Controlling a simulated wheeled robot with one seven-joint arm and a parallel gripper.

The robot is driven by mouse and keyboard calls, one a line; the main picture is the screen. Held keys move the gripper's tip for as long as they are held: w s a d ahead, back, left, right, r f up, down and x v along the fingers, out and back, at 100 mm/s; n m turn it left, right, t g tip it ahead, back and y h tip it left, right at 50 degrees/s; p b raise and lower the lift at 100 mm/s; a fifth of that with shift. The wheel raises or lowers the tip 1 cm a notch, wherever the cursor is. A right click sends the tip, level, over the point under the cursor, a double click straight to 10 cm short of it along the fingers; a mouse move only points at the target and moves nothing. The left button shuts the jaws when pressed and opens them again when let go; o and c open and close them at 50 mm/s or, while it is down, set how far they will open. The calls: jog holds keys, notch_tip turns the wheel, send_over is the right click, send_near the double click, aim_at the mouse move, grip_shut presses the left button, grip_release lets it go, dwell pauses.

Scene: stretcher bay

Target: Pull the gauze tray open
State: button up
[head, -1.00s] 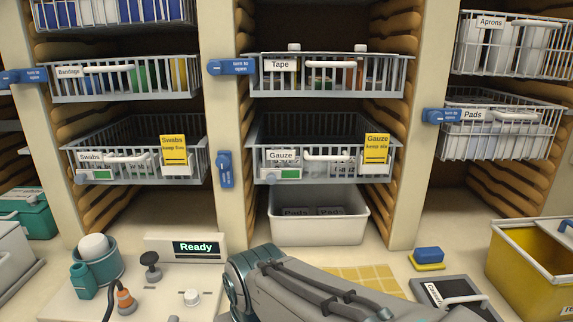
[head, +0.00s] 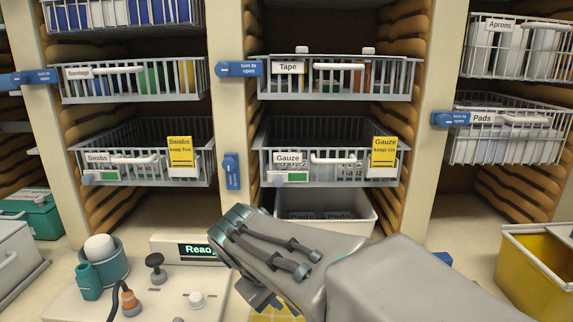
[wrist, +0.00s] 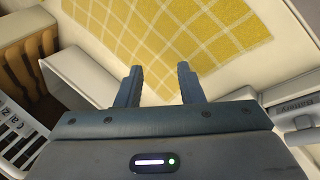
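The gauze tray (head: 330,182) is a grey wire basket in the middle column of the head view, below the Tape basket. It carries a "Gauze" label, a white handle (head: 333,159), a green-marked slider (head: 289,177) and a yellow "keep" tag (head: 384,150). A blue latch (head: 232,171) stands upright on the post left of it. My gripper (head: 264,298) is low in front of the shelves, below the tray and apart from it. In the wrist view my gripper (wrist: 160,84) is open, with nothing between its fingers.
A white bin (head: 357,212) sits under the gauze tray, partly behind my arm. The swabs basket (head: 140,183) hangs to the left. A panel with a teal cup (head: 102,262) is at front left, a yellow bin (head: 530,262) at right. A yellow mat (wrist: 185,30) lies under my gripper.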

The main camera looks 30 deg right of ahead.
jog(key=w+d+r+n+h, duration=0.2)
jog(key=w+d+r+h, duration=0.35)
jog(key=d+r, duration=0.2)
jog(key=t+h+b, duration=0.2)
jog(key=h, duration=0.3)
send_near(333, 162)
jog(key=shift+n, duration=0.3)
jog(key=p+x, duration=0.2)
jog(key=x, duration=0.9)
grip_shut()
